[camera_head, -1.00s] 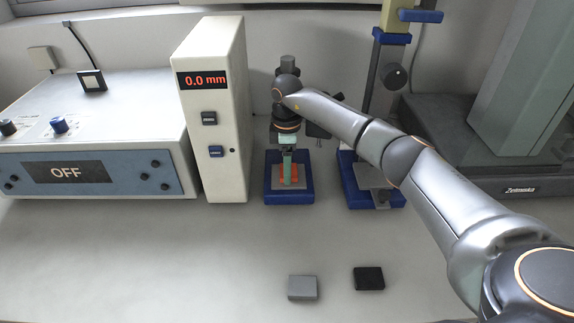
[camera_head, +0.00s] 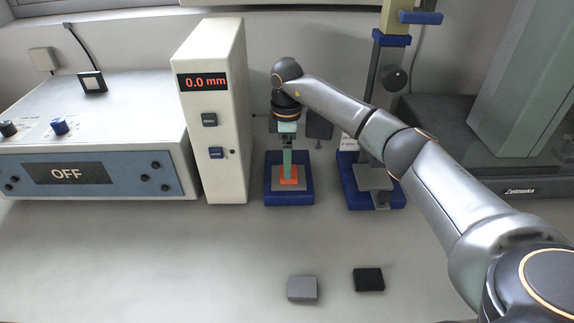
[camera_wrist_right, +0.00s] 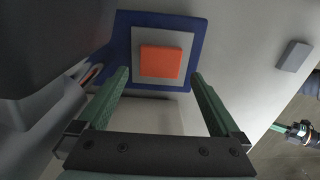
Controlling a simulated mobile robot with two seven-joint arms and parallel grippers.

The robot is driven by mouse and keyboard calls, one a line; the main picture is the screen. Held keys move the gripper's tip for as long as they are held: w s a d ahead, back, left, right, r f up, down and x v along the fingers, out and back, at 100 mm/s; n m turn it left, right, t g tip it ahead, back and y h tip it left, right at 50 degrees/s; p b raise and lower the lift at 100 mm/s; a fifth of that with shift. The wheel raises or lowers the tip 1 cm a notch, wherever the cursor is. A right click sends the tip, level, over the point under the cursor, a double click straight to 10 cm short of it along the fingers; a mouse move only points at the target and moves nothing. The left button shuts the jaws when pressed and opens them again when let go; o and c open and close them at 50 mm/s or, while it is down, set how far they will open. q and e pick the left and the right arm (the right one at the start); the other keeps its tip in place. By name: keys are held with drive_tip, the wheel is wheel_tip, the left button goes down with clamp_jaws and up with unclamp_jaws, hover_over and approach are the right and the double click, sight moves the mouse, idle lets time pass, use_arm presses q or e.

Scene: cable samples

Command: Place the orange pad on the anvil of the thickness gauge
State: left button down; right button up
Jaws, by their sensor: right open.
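The orange pad (camera_head: 289,184) lies flat on the grey square plate of the blue base (camera_head: 304,197), the gauge's anvil, beside the tall white housing (camera_head: 212,115). The housing's display reads 0.0 mm. In the right wrist view the pad (camera_wrist_right: 161,62) sits near the middle of the grey plate (camera_wrist_right: 187,42), inside the blue border. My right gripper (camera_head: 288,164) is open above the pad; its green fingers (camera_wrist_right: 160,78) stand on either side with nothing between them. Part of my left gripper (camera_wrist_right: 291,129) seems to show at the right wrist view's edge, its opening unclear.
A grey block (camera_head: 302,288) and a black block (camera_head: 369,279) lie at the front. A second blue-based stand (camera_head: 359,201) with a column is close right of the gauge. A box reading OFF (camera_head: 90,165) stands left. The front left bench is clear.

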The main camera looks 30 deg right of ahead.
wheel_tip(320, 180, up, 4)
drive_tip(key=shift+r, duration=0.1)
idle(0.9)
